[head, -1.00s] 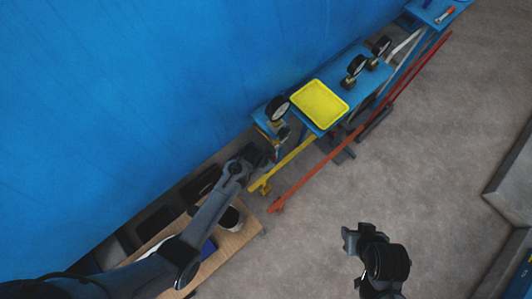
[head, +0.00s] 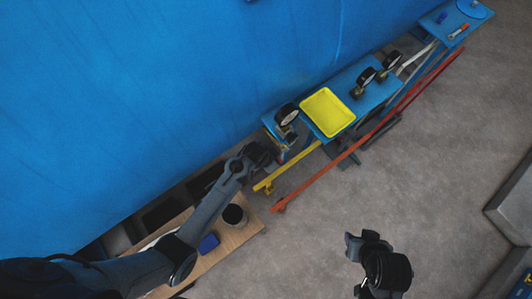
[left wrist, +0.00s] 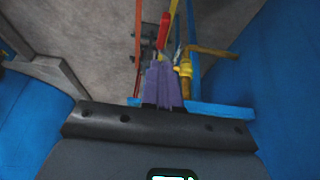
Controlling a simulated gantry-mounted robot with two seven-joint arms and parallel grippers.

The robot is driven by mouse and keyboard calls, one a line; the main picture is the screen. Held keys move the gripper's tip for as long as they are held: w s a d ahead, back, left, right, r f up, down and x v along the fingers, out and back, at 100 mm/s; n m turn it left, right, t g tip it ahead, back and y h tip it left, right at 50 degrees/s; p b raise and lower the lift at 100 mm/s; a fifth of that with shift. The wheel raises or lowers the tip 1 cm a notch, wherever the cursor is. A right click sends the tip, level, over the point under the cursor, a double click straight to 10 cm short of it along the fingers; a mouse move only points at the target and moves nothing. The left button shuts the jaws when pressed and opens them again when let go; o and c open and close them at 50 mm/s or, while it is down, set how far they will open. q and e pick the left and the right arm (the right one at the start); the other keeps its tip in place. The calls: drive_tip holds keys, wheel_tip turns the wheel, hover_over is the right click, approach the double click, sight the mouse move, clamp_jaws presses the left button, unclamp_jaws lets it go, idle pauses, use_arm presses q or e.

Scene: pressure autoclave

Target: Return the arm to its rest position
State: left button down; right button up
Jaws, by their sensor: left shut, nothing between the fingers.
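My left arm comes in from the lower left in the head view. Its gripper (head: 272,155) is beside the near end of the blue bench (head: 373,97), close to the blue wall. In the left wrist view the left fingers (left wrist: 164,86) are together with nothing between them. A red-tipped handle (left wrist: 163,30) and a brass-yellow fitting (left wrist: 185,68) show just beyond them; I cannot tell whether they touch. My right gripper (head: 354,245) hangs over bare floor at lower right, and its jaw opening cannot be made out.
The bench carries a yellow tray (head: 327,112) and several dial gauges, one gauge (head: 287,114) near my left gripper. Yellow and red rails (head: 345,155) run along its side. A wooden table (head: 236,237) with a dark-topped cup (head: 234,216) and blue block (head: 208,243) lies under my left arm.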

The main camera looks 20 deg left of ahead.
use_arm(q)
drive_tip(key=s+v, duration=0.1)
drive_tip(key=v, duration=0.6)
drive_tip(key=s+a+f+g+y+p, duration=0.1)
drive_tip(key=s+a, duration=0.2)
drive_tip(key=s, duration=0.4)
drive_tip(key=s+a+f, duration=0.1)
drive_tip(key=s+a, duration=0.3)
drive_tip(key=s, duration=0.2)
drive_tip(key=s+a+r+n, duration=0.2)
drive_tip(key=r, duration=0.6)
drive_tip(key=s+a+r+n+t+y, duration=0.1)
drive_tip(key=s+a+r+n, duration=0.1)
drive_tip(key=r, duration=0.6)
drive_tip(key=shift+s+a+r+n, duration=0.25)
drive_tip(key=shift+s+a+n, duration=0.15)
drive_tip(key=shift+n, duration=0.1)
